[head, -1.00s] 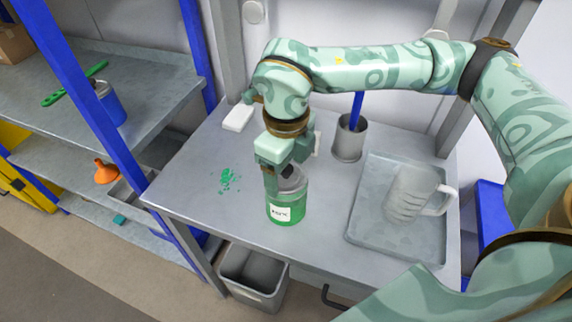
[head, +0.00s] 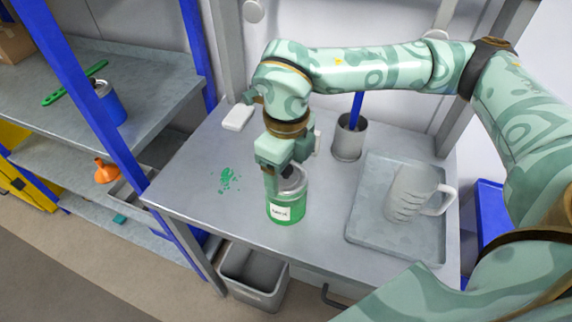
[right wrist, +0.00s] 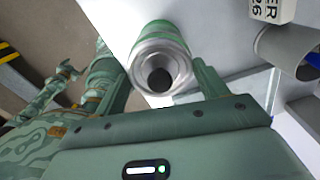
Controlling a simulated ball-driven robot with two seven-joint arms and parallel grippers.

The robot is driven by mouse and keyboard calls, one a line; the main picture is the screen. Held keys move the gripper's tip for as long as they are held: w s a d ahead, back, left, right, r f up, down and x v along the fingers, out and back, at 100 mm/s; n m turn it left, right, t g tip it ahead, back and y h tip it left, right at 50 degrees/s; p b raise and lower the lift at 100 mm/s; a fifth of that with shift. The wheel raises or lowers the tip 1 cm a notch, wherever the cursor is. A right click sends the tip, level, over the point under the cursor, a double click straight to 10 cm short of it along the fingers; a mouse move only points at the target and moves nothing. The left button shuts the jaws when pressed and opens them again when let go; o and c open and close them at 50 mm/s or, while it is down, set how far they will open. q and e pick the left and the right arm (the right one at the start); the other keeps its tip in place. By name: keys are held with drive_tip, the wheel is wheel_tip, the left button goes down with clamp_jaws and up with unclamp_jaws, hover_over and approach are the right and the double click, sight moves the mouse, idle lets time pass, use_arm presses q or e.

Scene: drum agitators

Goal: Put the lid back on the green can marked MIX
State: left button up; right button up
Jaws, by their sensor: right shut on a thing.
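The green can (head: 286,208) stands upright on the grey table, its white label facing me. My right gripper (head: 287,177) reaches down over the can's top and is shut on the silver lid (head: 294,183), with a finger on either side. In the right wrist view, the round lid (right wrist: 160,57) with a dark knob lies between the fingers, in line with the can (right wrist: 160,29). The lid is at the can's rim; I cannot tell whether it is fully seated. My left gripper is absent from the head view; an arm part (right wrist: 62,78) in the right wrist view is too small to read.
Green crumbs (head: 228,180) lie left of the can. A grey tray (head: 373,236) with a jug (head: 410,190) stands at the right. A metal cup (head: 348,143) with a blue handle and a white block (head: 237,118) are behind. A grey bin (head: 254,268) is below the front edge.

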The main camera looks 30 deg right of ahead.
drive_tip(key=shift+f, duration=0.1)
idle(0.6)
drive_tip(key=o, duration=1)
drive_tip(key=shift+o, duration=0.4)
drive_tip(key=shift+r+p, duration=2.7)
drive_tip(key=shift+r, duration=0.85)
clamp_jaws()
